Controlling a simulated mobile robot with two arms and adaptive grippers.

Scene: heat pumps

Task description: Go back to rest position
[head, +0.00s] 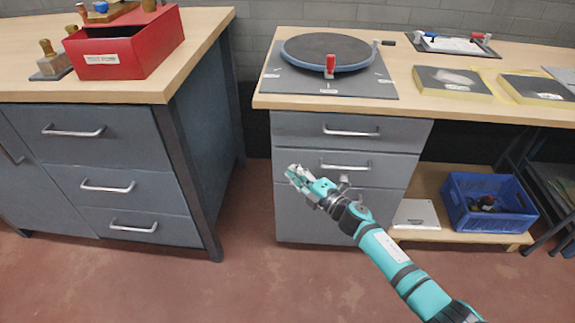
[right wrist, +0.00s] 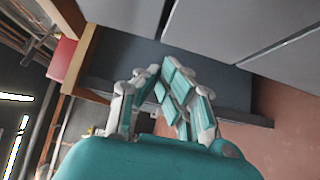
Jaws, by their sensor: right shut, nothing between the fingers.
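My right gripper (head: 296,174) is in the middle of the head view, its teal arm coming in from the lower right. It is shut and empty, in front of the drawer unit (head: 290,217) under the right-hand workbench. In the right wrist view the right gripper (right wrist: 156,72) shows with its fingertips together and nothing between them. From the pictures I cannot tell whether it touches the drawer fronts. My left gripper is not in view.
The left workbench (head: 130,94) carries a red box (head: 110,58). The right workbench (head: 262,101) holds a round turntable (head: 312,45) and flat boxes (head: 452,80). A blue crate (head: 487,222) sits on a low shelf. Floor (head: 240,260) between the benches is clear.

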